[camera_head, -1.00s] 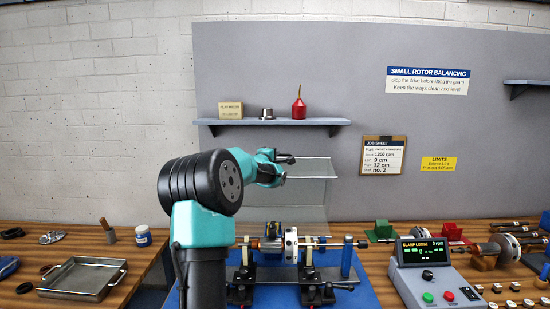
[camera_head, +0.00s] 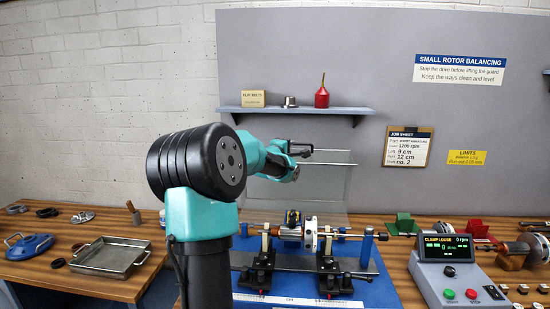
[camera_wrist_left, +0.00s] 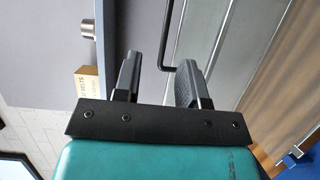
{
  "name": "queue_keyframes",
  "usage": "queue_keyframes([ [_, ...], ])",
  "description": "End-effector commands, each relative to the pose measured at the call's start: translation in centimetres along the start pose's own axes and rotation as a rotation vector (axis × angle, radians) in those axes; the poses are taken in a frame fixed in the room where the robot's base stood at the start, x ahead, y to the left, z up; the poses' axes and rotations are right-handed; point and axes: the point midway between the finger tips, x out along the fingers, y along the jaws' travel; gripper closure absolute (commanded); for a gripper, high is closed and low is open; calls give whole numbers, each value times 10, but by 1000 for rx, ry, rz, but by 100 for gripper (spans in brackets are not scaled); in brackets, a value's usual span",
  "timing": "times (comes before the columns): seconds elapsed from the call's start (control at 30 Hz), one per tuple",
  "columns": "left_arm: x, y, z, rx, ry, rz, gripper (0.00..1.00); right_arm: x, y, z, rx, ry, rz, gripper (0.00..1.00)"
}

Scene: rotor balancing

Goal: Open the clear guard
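The clear guard (camera_head: 335,185) stands raised behind the rotor, a see-through panel with pale bars across its top. It also shows in the left wrist view (camera_wrist_left: 236,60), with a dark bar handle (camera_wrist_left: 168,38) at its edge. My left gripper (camera_head: 308,149) is at the guard's upper left edge. My right gripper is not in view.
A control box (camera_head: 450,277) with a lit screen reading "CLAMP LOOSE" and 0 rpm stands at right. A shelf (camera_head: 350,112) with a red oil can (camera_head: 321,96) is above the gripper. A metal tray (camera_head: 112,256) lies on the left bench.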

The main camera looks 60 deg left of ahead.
Motion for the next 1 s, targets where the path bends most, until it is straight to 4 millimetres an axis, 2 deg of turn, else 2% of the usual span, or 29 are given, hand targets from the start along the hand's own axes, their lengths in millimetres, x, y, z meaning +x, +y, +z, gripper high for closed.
queue_keyframes([
  [0.3,-57,0,-1,0,1,-2,62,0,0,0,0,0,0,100],
  [0.53,-92,0,-1,1,1,-2,62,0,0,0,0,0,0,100],
  [0.7,-103,-1,0,0,1,-2,62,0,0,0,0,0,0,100],
  [1.0,-104,-1,0,0,0,-2,62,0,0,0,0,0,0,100],
])
